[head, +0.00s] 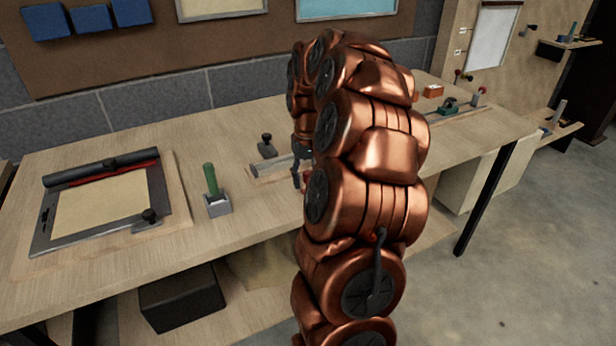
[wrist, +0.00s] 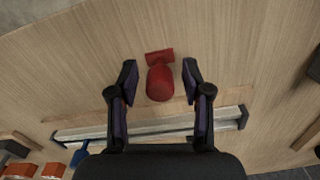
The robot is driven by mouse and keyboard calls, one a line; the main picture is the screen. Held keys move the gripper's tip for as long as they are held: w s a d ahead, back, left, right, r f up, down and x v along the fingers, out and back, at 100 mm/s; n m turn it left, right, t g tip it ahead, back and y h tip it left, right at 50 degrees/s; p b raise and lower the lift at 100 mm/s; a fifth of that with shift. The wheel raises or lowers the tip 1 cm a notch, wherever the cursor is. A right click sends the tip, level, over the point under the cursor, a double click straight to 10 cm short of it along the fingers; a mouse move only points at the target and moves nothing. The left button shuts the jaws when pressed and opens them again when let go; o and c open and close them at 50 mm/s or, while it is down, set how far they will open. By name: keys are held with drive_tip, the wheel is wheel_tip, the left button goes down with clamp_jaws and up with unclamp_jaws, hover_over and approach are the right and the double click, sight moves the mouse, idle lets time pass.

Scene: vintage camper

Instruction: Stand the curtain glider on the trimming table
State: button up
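A small red piece (wrist: 160,83) with a rounded body and a flat bar at one end rests on the wooden bench top; it appears to be the curtain glider. My gripper (wrist: 159,69) is open, with one finger on each side of the red piece and visible gaps between. In the head view my gripper (head: 299,178) is low over the bench, mostly hidden behind my copper arm. A framed board with a cream sheet and a dark roller (head: 100,205) lies at the left of the bench; I cannot tell whether this is the trimming table.
A pale metal rail (wrist: 150,132) lies close to my gripper. A green-handled tool stands in a grey block (head: 217,205). A black knobbed piece (head: 266,147) sits behind the rail. An orange box (head: 433,91) is at the far right. Bare bench top (head: 250,115) lies toward the wall.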

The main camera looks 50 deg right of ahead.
sight(307, 172)
wheel_tip(307, 172, up, 12)
drive_tip(key=b, duration=0.1)
drive_tip(key=shift+r, duration=0.15)
idle(0.7)
drive_tip(key=s+a+f+n, duration=0.1)
drive_tip(key=s+a+n, duration=0.15)
drive_tip(key=a, duration=0.85)
drive_tip(key=s+a+f+n, duration=0.2)
drive_tip(key=s+a, duration=0.1)
drive_tip(key=a, duration=0.8)
drive_tip(key=s+a+f+n+g, duration=0.1)
drive_tip(key=s+a+f, duration=0.3)
drive_tip(key=s, duration=0.5)
drive_tip(key=s+a+f, duration=0.5)
drive_tip(key=s+a, duration=0.1)
drive_tip(key=s, duration=0.3)
drive_tip(key=shift+s+a+n+g, duration=0.2)
drive_tip(key=shift+a+n+g, duration=0.05)
drive_tip(key=shift+n+g, duration=0.15)
